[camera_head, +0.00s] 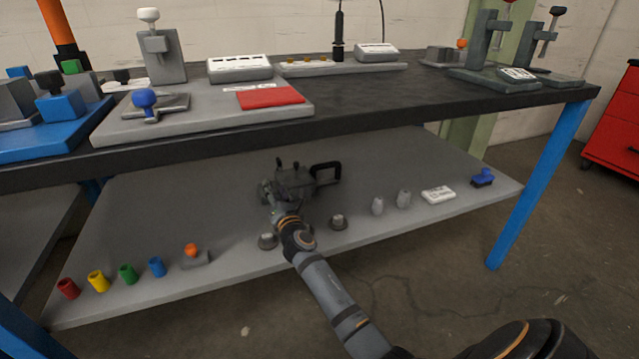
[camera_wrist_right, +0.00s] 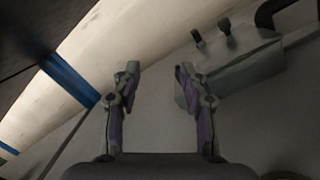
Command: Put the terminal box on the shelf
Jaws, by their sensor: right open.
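The terminal box seems to be the dark grey box (camera_head: 296,180) with a black loop handle and small dark knobs on top. It is at the middle of the grey lower shelf (camera_head: 150,215) and appears to rest on it. In the right wrist view the box (camera_wrist_right: 240,65) is at upper right, partly behind the right-hand finger. My right gripper (camera_head: 268,192) is at the box's left end in the head view. It is open, with nothing between its fingers (camera_wrist_right: 157,70). Whether a finger touches the box is unclear. My left gripper is not in view.
The dark tabletop (camera_head: 380,110) is above the shelf and holds fixtures. Coloured cups (camera_head: 128,274) line the shelf's front left. Grey knobs (camera_head: 338,222), grey pieces (camera_head: 404,198), a white block (camera_head: 438,195) and a blue-topped piece (camera_head: 483,178) are along the front right. A blue leg (camera_head: 540,185) stands at right.

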